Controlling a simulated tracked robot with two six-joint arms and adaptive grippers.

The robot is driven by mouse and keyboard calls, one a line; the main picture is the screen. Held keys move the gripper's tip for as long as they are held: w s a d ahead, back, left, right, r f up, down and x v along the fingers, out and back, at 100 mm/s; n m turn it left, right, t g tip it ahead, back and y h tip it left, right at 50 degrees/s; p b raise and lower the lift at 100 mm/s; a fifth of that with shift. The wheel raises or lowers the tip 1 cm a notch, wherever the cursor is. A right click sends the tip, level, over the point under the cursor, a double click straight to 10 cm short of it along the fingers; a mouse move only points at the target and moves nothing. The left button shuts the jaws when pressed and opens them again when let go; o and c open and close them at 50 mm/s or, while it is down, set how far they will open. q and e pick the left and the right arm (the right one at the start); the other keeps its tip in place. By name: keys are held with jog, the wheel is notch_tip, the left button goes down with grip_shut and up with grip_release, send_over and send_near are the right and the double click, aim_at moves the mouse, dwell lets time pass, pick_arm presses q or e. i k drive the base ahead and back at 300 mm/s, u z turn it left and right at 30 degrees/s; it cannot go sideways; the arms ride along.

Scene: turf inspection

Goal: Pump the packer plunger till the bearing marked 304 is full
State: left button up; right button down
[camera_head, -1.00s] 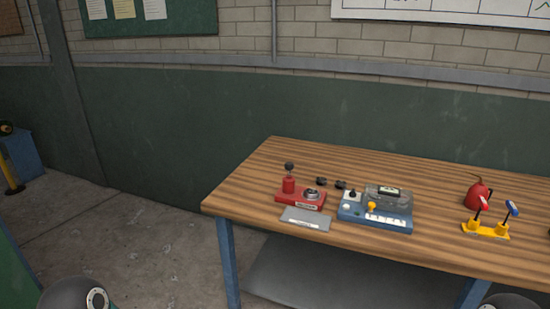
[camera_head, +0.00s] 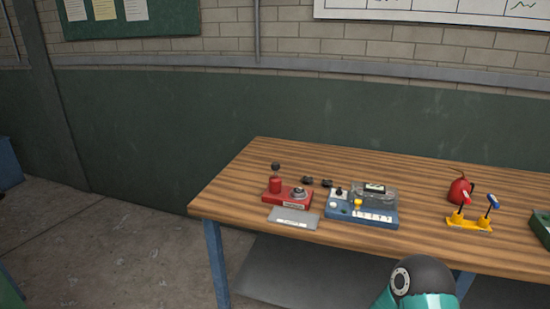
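The red bearing packer (camera_head: 287,196) stands on the wooden bench near its front left. Its plunger (camera_head: 275,168) has a dark round knob and stands upright on a red cylinder. A metallic ring-shaped bearing (camera_head: 297,192) sits on the right of the packer base; its marking is too small to read. Two small dark ring-like parts (camera_head: 316,181) lie behind it. A grey plate (camera_head: 293,218) with a label lies in front of the packer. Neither of my grippers shows; only a teal and dark arm part of mine is at the bottom right.
A blue device (camera_head: 362,212) with a clear cover, a yellow knob and a row of white marks stands right of the packer. Farther right are a red oil can (camera_head: 460,188), a yellow holder (camera_head: 469,222) with upright tools, and a green tray (camera_head: 541,228). Bare bench lies between.

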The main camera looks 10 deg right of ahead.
aim_at(275, 166)
jog(key=u, duration=0.1)
jog(key=i, duration=1)
jog(key=z, duration=0.1)
